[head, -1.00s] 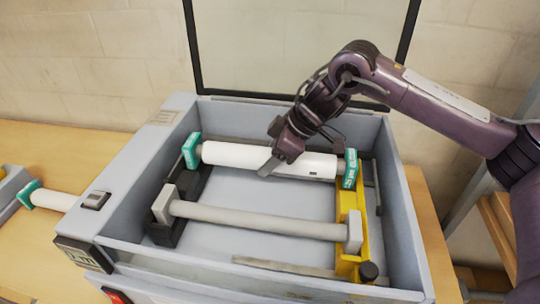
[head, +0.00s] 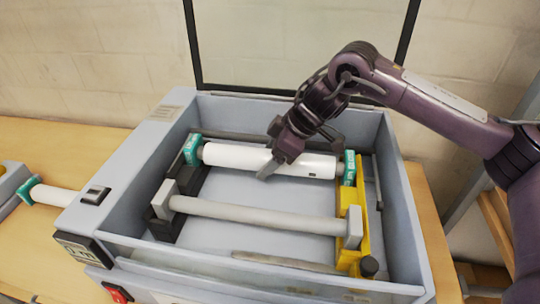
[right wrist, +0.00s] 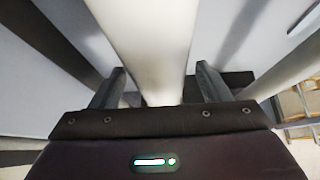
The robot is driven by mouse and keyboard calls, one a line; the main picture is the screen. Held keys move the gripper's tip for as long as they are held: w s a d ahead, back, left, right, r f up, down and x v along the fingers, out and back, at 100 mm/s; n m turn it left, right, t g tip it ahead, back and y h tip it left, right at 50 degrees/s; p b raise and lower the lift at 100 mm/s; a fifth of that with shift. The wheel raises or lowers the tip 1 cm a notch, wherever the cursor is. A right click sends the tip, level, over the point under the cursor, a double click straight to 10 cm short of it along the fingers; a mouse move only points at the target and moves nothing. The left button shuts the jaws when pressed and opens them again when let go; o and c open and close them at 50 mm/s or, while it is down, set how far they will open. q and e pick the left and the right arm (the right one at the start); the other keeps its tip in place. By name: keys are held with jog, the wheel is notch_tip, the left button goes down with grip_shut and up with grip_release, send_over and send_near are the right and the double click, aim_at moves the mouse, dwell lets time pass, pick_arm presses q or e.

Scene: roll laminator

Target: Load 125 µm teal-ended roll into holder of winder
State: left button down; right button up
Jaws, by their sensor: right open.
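A white roll with teal ends (head: 225,156) lies across the back of the open grey winder box (head: 150,145). Its left end (head: 192,149) is at a dark holder block (head: 184,172). Its right end (head: 349,167) is at the yellow holder (head: 350,210). I cannot tell whether the ends are fully seated. My right gripper (head: 275,168) is over the middle of this roll. In the right wrist view its open fingers (right wrist: 160,88) stand one on each side of the white roll (right wrist: 145,40), apart from it. My left gripper is out of view.
A grey-ended roller (head: 255,215) lies across the front of the box. Another teal-ended roll (head: 52,194) lies on the wooden table at the left. A raised clear lid (head: 300,45) stands behind the box. The box walls surround the gripper.

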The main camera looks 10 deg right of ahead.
jog(key=shift+r, duration=0.55)
jog(key=v, duration=1.1)
jog(key=shift+w+r+b, duration=0.1)
jog(key=shift+b, duration=0.25)
jog(key=shift+s+d+r, duration=0.2)
jog(key=shift+d+r, duration=0.05)
jog(key=shift+r, duration=0.15)
